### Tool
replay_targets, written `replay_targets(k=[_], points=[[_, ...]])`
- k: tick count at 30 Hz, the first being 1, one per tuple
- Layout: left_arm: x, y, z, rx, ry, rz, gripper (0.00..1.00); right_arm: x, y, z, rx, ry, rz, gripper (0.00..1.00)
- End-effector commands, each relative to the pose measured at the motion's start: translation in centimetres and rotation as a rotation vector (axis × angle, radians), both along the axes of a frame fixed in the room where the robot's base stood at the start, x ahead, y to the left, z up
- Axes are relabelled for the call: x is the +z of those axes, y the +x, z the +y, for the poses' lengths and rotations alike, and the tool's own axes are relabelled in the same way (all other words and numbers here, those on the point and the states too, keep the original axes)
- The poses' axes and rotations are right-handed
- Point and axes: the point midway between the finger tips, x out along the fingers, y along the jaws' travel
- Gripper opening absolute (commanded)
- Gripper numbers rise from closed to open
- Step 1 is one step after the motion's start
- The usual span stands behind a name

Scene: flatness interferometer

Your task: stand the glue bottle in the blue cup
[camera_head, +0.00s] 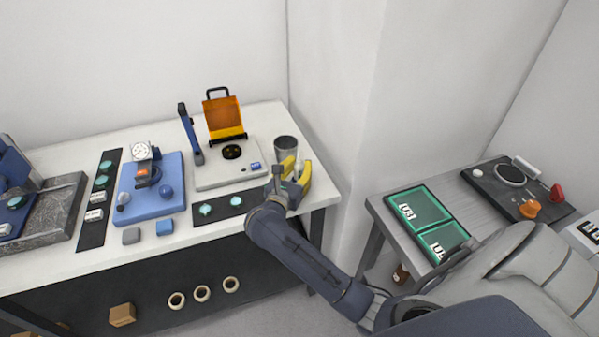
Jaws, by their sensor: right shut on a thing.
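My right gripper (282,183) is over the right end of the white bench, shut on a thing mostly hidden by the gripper. A small pale tip (282,169) shows there; it may be the glue bottle, but it is too small to be sure. A yellow object (305,177) is right beside the gripper; I cannot tell whether they touch. A grey cylindrical cup (285,146) stands just behind. I cannot make out a clearly blue cup. My left gripper is not in view.
A grey instrument base (215,180) with an orange shield (223,118) stands left of the gripper. A blue gauge stand (150,200) is farther left. A side table with green trays (418,207) is at right. The bench's right edge is close to the gripper.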

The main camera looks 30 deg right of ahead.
Motion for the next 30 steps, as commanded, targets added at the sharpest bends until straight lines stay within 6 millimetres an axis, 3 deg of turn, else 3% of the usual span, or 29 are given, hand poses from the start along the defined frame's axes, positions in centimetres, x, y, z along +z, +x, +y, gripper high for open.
replay_targets(k=[6, 20, 21, 27, 30], points=[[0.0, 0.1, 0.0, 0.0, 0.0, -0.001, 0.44, -2.2, 0.0, 0.0, -0.001, -0.003, 0.002, 0.0], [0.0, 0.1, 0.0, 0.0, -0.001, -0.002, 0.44, -2.6, 0.0, 0.0, 0.0, -0.001, 0.0, 0.0], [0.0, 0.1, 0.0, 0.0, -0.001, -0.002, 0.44, -2.7, 0.0, 0.0, 0.0, 0.0, 0.0, 0.27], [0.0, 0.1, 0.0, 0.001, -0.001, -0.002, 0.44, -2.6, 0.0, 0.0, 0.0, 0.0, 0.0, 0.48], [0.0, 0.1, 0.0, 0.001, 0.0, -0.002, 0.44, -2.6, 0.0, 0.0, 0.0, 0.0, 0.0, 0.48]])
